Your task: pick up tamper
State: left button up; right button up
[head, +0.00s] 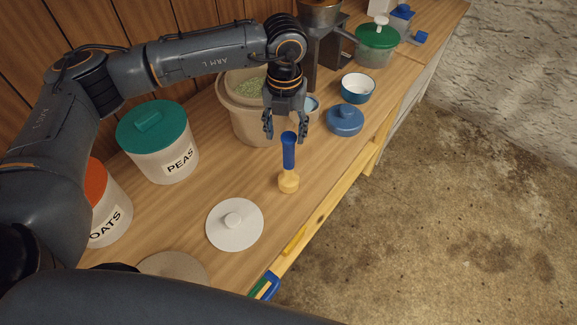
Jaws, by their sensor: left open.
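The tamper (289,171) stands upright on the wooden counter, with a blue handle on top and a pale yellow base. My left gripper (286,135) is open and points down at the top of the blue handle. Its two fingers show to the left and right of the handle's upper end. I cannot tell whether they touch it. My right gripper is not in view.
A beige tub (246,125) of green contents stands behind the gripper. A blue lid (345,120) and blue bowl (358,88) lie to the right. A white lid (235,224) lies front left. The peas canister (160,150) and oats canister (108,205) stand left.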

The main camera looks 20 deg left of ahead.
aim_at(289, 152)
pick_arm(q)
notch_tip(289, 152, down, 3)
jog(key=shift+r, duration=0.1)
jog(key=f+p, duration=0.3)
jog(key=f, duration=0.1)
jog(key=shift+w+d, duration=0.1)
jog(key=shift+d, duration=0.25)
jog(key=shift+w+f, duration=0.1)
jog(key=shift+f, duration=0.65)
jog(key=shift+r, duration=0.1)
grip_shut()
